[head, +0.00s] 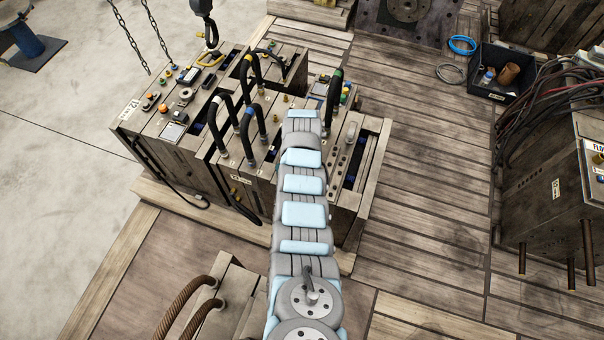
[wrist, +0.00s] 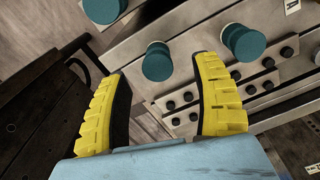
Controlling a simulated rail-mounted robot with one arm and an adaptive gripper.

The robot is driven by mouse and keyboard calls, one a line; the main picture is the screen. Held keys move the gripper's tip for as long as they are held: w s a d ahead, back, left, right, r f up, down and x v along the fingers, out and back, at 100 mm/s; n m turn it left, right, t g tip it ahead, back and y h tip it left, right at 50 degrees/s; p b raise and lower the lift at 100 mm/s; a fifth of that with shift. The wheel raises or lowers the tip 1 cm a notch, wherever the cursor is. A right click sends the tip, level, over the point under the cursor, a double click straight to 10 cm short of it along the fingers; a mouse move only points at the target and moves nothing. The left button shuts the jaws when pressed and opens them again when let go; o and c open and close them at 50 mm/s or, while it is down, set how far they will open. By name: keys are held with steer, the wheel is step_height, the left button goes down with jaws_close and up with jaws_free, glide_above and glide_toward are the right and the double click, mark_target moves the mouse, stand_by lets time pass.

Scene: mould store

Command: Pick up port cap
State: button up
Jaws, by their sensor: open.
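Several teal round caps stand on a pale metal block in the wrist view. One teal cap (wrist: 158,61) shows between the fingertips of my gripper (wrist: 161,76), with a visible gap on both sides. A second teal cap (wrist: 243,42) is to the right, beyond the right finger, and a third teal cap (wrist: 104,8) is cut off at the top edge. I cannot tell which one is the port cap. The yellow ribbed fingers are apart and hold nothing. In the head view my arm hides the gripper, and I cannot make out the caps.
Wooden-sided mould blocks (head: 172,150) with black hoses (head: 252,125) and fittings crowd around my arm. A hook (head: 211,35) hangs above them. A dark bin (head: 500,75) and a hose-covered block (head: 550,185) are at right. The planked floor (head: 430,190) between is clear.

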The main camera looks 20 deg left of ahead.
steer(key=shift+s+a+f+b, duration=0.1)
steer(key=shift+f+b, duration=0.9)
steer(key=shift+f, duration=1.25)
steer(key=c, duration=1.2)
